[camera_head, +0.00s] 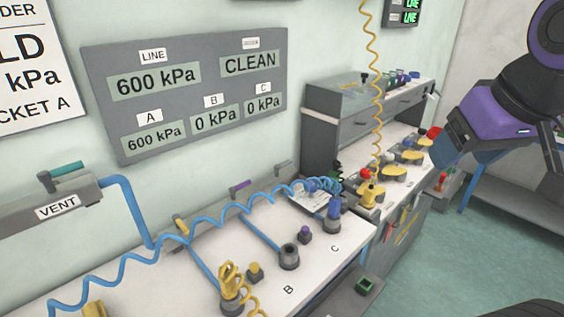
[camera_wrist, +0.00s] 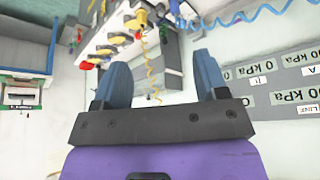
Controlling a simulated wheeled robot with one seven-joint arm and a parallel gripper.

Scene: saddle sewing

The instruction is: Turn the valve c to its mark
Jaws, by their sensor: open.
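Valve c appears to be the small grey valve (camera_head: 284,171) at the back of the bench, behind socket C (camera_head: 332,224); its handle and mark are too small to make out. A purple-handled valve (camera_head: 240,187) and a yellow-handled valve (camera_head: 181,226) stand in the same row to its left. The wall panel (camera_head: 190,82) reads 600 kPa for A and 0 kPa for B and C. My gripper (camera_wrist: 162,78) is open and empty, its two blue fingers wide apart. In the head view my purple wrist is at upper right, well away from the valves.
A coiled blue hose (camera_head: 130,260) runs across the bench and ends near socket C. A coiled yellow hose (camera_head: 374,60) hangs over the right-hand bench. A grey cabinet (camera_head: 325,130) stands at the back. A teal-handled vent valve (camera_head: 66,168) is at left.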

